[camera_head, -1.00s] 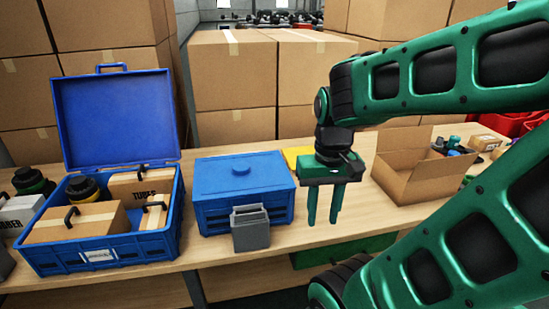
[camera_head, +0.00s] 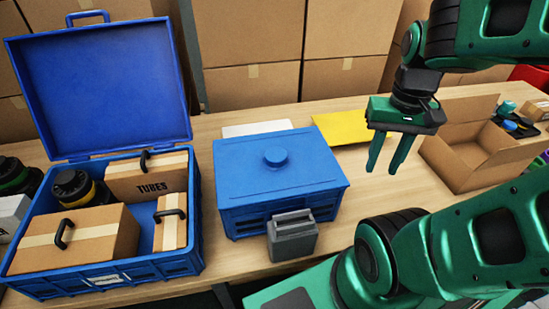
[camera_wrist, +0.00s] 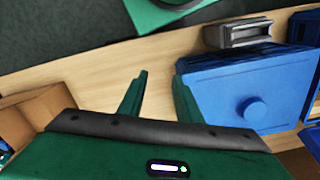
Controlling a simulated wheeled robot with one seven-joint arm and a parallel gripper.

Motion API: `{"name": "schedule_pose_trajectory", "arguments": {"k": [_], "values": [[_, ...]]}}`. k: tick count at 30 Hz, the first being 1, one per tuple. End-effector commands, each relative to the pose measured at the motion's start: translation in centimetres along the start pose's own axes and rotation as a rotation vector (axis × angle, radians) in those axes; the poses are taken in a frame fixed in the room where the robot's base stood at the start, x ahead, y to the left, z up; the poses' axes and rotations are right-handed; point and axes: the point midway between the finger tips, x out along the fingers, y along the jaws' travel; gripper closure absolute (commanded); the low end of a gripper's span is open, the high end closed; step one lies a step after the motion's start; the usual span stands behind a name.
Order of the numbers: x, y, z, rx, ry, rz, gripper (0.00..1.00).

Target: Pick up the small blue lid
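The small blue lid (camera_head: 310,165) lies flat on top of a small blue crate in the middle of the table. It has a round knob (camera_head: 276,157) at its centre. In the wrist view the lid (camera_wrist: 222,85) and its knob show to the right of my fingers. My gripper (camera_head: 385,170) is to the right of the lid, above the table, pointing down. Its two fingers are apart with nothing between them. The small blue crate (camera_head: 245,219) shows only its side walls; its inside is hidden by the lid.
A grey container (camera_head: 292,238) stands against the small crate's front. A large open blue case (camera_head: 110,272) with boxes is at left. An open cardboard box (camera_head: 455,170) is at right. A yellow sheet (camera_head: 345,128) and a white sheet (camera_head: 255,128) lie behind. Stacked cartons (camera_head: 250,55) stand at the back.

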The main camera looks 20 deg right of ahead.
Motion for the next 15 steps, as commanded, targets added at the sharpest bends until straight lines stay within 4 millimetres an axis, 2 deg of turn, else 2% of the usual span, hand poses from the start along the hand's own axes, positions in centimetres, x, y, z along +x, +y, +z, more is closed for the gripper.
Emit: {"name": "schedule_pose_trajectory", "arguments": {"k": [2,7,11,15], "values": [[0.0,0.0,0.0,0.000,0.000,0.000,0.69],[-0.7,0.1,0.7,-0.052,0.010,-0.011,0.31],[-1.5,-1.6,-1.2,-0.256,-0.003,-0.027,0.30],[-2.6,-5.4,-3.8,-0.644,-0.021,-0.069,0.30]]}}
